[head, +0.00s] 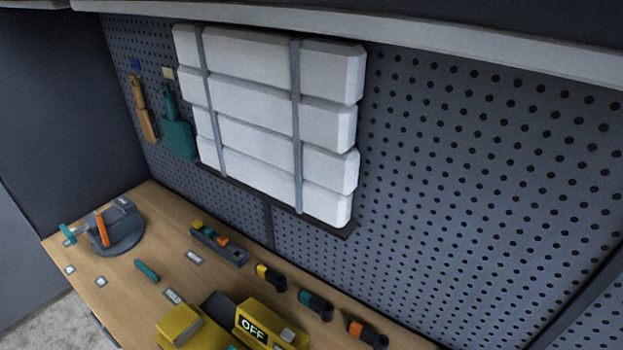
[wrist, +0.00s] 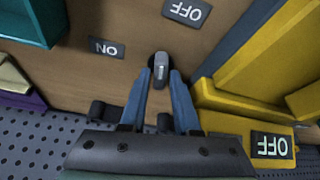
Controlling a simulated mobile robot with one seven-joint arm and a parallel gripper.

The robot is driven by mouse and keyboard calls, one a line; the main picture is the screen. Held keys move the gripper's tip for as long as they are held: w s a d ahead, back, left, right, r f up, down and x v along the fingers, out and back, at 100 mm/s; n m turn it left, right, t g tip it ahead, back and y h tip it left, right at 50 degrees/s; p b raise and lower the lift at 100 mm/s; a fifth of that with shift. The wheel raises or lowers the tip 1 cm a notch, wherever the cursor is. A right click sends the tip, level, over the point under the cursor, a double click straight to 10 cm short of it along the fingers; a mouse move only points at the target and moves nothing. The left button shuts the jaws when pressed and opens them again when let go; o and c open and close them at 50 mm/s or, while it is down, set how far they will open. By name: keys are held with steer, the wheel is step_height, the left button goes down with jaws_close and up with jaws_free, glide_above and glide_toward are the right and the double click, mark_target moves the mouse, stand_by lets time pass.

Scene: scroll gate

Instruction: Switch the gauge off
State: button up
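In the wrist view, a small grey lever or knob (wrist: 161,68) stands on the wooden bench at the tips of my gripper (wrist: 162,78). An ON plate (wrist: 107,47) and an OFF plate (wrist: 187,11) lie on either side of it, upside down in this view. My gripper's two blue fingers are apart, with the knob at the gap between their tips; contact is not clear. A yellow housing with an OFF label (wrist: 270,145) is at the right, and a yellow OFF unit (head: 255,322) shows in the head view. I cannot tell which part is the gauge.
A perforated wall (head: 480,150) with white panels (head: 255,75) rises behind the bench (head: 120,290). Several coloured-ended dark pieces (head: 315,304) line its back. A round grey base (head: 117,235) stands at the left. A teal block (wrist: 32,20) is at the wrist view's upper left.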

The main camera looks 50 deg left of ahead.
jaws_close()
steer(key=shift+m+h, duration=0.6)
steer(key=shift+m, duration=1)
steer(key=shift+o, duration=2)
jaws_free()
steer(key=shift+s+r, duration=0.1)
